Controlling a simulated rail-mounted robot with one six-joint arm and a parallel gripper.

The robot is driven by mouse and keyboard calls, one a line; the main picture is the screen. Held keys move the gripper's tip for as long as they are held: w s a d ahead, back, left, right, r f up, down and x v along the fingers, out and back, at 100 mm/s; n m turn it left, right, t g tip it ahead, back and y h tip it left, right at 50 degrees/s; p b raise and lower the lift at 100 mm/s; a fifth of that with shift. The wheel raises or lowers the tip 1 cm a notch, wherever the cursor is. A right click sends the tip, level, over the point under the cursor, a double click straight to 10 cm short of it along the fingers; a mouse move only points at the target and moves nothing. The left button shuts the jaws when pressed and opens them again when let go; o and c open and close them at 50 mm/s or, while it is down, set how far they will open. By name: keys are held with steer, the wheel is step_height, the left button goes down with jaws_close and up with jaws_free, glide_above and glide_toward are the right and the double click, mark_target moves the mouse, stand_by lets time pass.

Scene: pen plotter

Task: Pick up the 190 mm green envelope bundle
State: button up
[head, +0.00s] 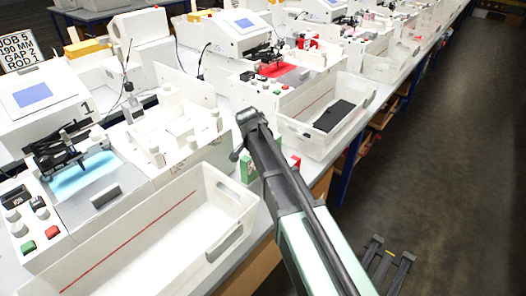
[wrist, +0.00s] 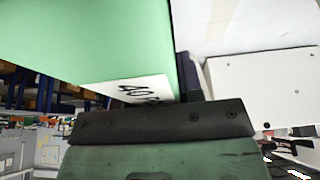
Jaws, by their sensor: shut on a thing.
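My gripper (head: 243,146) is at the end of my dark arm, between the white trough at front left and the white bin further back. It is shut on a green bundle (wrist: 125,40), which fills the upper left of the wrist view. A white label with dark print, only partly readable, is on its lower edge. A dark finger (wrist: 188,78) stands at the bundle's right side. In the head view a small green part (head: 247,170) shows just below my gripper, and the arm hides the rest. A small red patch shows right of the arm.
A white trough (head: 205,262) with a red line lies at front left, beside a plotter (head: 40,100). A white bin (head: 310,141) holding a dark item stands behind my gripper. A sign (head: 18,50) reads JOB 5, 190 MM, GAP 2, ROD 1.

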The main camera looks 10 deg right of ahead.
step_height(320, 180, up, 16)
steer(key=p, duration=1.4)
steer(key=shift+r, duration=0.15)
